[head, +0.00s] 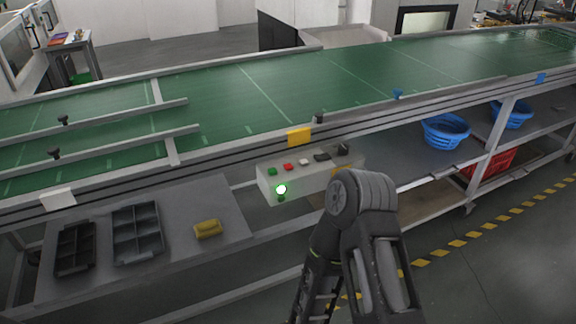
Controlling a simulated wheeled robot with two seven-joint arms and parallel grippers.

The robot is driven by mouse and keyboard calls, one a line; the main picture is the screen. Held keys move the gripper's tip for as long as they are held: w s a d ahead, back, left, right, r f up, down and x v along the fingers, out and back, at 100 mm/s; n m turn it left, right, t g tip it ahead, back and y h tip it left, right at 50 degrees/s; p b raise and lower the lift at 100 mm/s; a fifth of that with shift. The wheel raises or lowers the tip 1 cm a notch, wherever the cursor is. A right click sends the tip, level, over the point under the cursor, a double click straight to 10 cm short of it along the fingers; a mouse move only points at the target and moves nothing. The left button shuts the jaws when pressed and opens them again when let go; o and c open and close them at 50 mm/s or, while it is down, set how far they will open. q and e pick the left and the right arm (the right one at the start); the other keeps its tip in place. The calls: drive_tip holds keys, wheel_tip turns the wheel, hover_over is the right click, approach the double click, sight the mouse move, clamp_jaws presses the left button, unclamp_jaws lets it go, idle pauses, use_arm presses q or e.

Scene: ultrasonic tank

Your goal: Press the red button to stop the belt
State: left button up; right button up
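A pale control box (318,181) is mounted on the near side rail of the green conveyor belt (240,92). The red button (288,167) is on its top face, between a green button (272,171) and a white button (304,162). Dark controls sit farther right on the box. A lamp (281,189) on its front face glows greenish white. One dark arm of mine rises from the bottom, right of centre, its bent joint in front of the box's right end. The red button is unobstructed and nothing touches it. Neither gripper's fingertips can be made out.
Below the belt, a grey shelf holds two dark divided trays (137,232) and a yellow block (208,228). Blue baskets (445,130) and a red crate (487,163) are at the right. Metal rails and legs frame the belt. Floor at the lower right is clear.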

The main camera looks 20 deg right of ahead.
clamp_jaws()
idle(1.5)
